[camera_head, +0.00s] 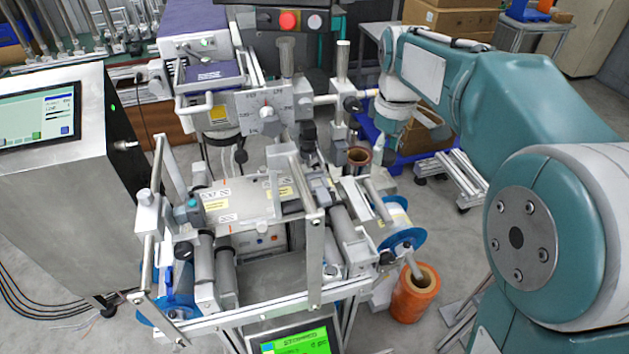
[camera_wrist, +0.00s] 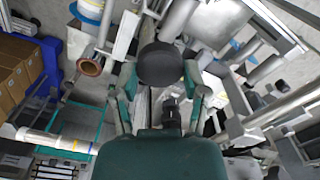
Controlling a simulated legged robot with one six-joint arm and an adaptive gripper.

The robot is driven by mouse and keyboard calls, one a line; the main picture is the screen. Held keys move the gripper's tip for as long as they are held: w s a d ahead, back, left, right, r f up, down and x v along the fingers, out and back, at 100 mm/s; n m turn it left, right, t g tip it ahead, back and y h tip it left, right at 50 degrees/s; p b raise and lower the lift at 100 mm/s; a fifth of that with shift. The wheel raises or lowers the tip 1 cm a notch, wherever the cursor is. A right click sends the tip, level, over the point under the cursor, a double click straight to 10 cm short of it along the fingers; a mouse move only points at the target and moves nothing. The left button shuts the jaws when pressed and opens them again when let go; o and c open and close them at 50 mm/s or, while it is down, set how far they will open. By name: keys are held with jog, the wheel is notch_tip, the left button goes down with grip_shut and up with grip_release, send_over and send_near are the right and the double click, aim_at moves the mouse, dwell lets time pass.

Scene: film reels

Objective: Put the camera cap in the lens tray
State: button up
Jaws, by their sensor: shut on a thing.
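The camera cap (camera_wrist: 160,64) appears to be the dark round disc in the wrist view. My gripper (camera_wrist: 160,74) has its green fingers on either side of it and is shut on it. The cap's flat round face shows at the fingertips. In the head view my arm's wrist end (camera_head: 391,128) hangs behind the right side of the machine. The fingers and cap are too small or hidden to make out there. I cannot pick out the lens tray with certainty in either view.
A film machine (camera_head: 240,203) with rollers, posts and bars fills the middle. A blue-flanged reel (camera_head: 402,238) and an orange roll (camera_head: 414,291) are at its right. A console with a screen (camera_head: 38,120) stands at left. Cardboard boxes (camera_head: 450,18) are stacked behind my arm.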

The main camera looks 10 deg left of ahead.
jog(key=shift+s+a+r+n, duration=0.2)
jog(key=shift+s+r+n, duration=0.1)
jog(key=shift+r, duration=0.35)
jog(key=shift+a, duration=0.25)
jog(key=w+a+f, duration=0.3)
jog(key=a+f, duration=0.1)
jog(key=a, duration=0.5)
send_over(316, 173)
jog(key=s+d, duration=0.1)
jog(key=s, duration=0.2)
notch_tip(316, 173, down, 5)
jog(key=shift+w+a+f, duration=0.15)
jog(key=shift+a+f, duration=0.05)
jog(key=shift+f, duration=0.8)
jog(key=shift+w+a+f, duration=0.15)
jog(key=shift+a+f, duration=0.05)
jog(key=shift+f, duration=0.75)
jog(key=o, duration=0.9)
